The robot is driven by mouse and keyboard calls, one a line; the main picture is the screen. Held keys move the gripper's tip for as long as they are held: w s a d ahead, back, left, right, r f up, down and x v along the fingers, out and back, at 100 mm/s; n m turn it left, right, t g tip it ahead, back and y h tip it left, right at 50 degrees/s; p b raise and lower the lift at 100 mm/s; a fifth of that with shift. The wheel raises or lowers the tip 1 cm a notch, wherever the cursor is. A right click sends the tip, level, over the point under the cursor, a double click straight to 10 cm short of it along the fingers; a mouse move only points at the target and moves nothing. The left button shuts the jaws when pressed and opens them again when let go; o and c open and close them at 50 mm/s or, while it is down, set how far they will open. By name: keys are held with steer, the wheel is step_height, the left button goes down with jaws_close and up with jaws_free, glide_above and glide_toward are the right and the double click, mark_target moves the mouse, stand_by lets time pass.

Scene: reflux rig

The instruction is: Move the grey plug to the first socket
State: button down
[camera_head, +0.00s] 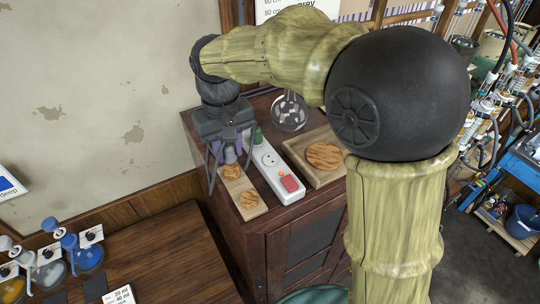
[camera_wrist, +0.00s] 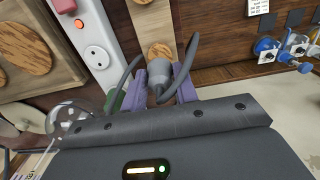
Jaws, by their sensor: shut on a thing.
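My gripper (camera_head: 228,160) is shut on the grey plug (camera_wrist: 160,71), which sits between its purple fingers (camera_wrist: 160,85). In the head view the grey plug (camera_head: 231,156) is partly hidden by the gripper. It is over or at the far end of a narrow wooden board (camera_head: 250,212); I cannot tell whether it touches it. A grey cable loops around the plug. The white power strip (camera_head: 285,196) lies beside the board, with a bare round socket (camera_head: 268,160) showing, also in the wrist view (camera_wrist: 97,57). A green plug (camera_head: 258,137) is at the strip's far end.
The strip has a red switch (camera_head: 290,183) at its near end. A wooden disc (camera_head: 249,200) lies on the narrow board. A glass flask (camera_head: 289,112) stands behind the strip, and a wooden tray (camera_head: 300,160) lies to its right. The wall is close on the left.

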steer(key=shift+r+p, duration=1.2)
steer(key=shift+r, duration=0.2)
steer(key=shift+d, duration=0.15)
steer(key=shift+w+d+r, duration=0.2)
steer(key=shift+d+r, duration=0.05)
steer(key=shift+d, duration=0.35)
steer(key=w+d+r+p, duration=0.2)
steer(key=d, duration=0.5)
steer(key=b, duration=0.3)
glide_above(270, 159)
step_height(270, 159, down, 4)
steer(key=shift+f, duration=0.2)
steer(key=shift+d+f+b, duration=0.1)
steer(key=shift+f+b, duration=0.3)
steer(key=shift+f, duration=0.2)
steer(key=shift+f+b, duration=0.35)
steer(key=shift+f, duration=0.4)
steer(key=shift+f, duration=0.25)
